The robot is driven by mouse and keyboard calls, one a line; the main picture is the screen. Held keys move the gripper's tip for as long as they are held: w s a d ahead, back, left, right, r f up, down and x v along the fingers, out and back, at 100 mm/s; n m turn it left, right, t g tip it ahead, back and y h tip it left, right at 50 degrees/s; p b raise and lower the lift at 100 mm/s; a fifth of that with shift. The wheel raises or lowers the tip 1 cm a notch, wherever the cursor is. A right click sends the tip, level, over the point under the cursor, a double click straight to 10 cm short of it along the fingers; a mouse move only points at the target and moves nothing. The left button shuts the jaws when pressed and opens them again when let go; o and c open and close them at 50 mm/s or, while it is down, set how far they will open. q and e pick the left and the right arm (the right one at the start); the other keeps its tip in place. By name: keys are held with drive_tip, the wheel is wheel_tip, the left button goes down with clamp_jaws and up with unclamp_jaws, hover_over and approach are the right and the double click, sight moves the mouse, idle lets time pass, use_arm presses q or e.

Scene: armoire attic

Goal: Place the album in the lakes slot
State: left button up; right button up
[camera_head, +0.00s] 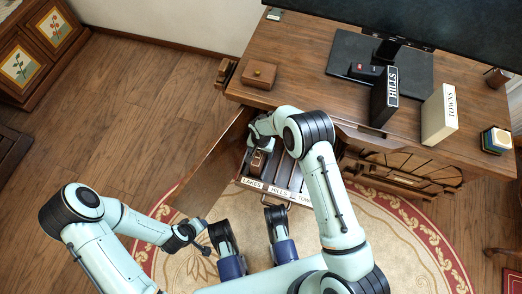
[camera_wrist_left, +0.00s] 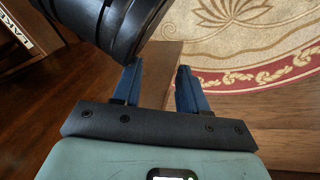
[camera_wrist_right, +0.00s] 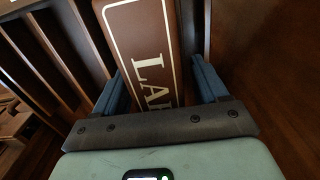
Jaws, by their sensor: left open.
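The brown album (camera_wrist_right: 155,60), with a cream-lined spine whose lettering starts "LA", stands between the fingers of my right gripper (camera_wrist_right: 160,75). My right forearm hides part of the drawer. My left gripper (camera_wrist_left: 155,80) is open and empty, low over the floor, away from the drawer.
Other drawer labels include "HILLS" (camera_head: 280,191). On the desk (camera_head: 308,60) stand a black "HILLS" album (camera_head: 385,98) and a cream "TOWNS" album (camera_head: 439,115), a monitor (camera_head: 390,20) and a small wooden box (camera_head: 259,75). The floor at left is clear.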

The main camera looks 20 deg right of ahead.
wheel_tip(320, 180, up, 4)
drive_tip(key=shift+f+p, duration=0.2)
drive_tip(key=shift+p, duration=0.4)
wheel_tip(320, 180, up, 8)
drive_tip(key=shift+f+p, duration=0.1)
drive_tip(key=shift+p, duration=0.8)
drive_tip(key=shift+r, duration=0.45)
use_arm(q)
drive_tip(key=r, duration=0.1)
drive_tip(key=s+d+r, duration=0.1)
drive_tip(key=d+r, duration=0.1)
drive_tip(key=r, duration=0.1)
drive_tip(key=shift+s+r, duration=0.1)
drive_tip(key=shift+s, duration=0.1)
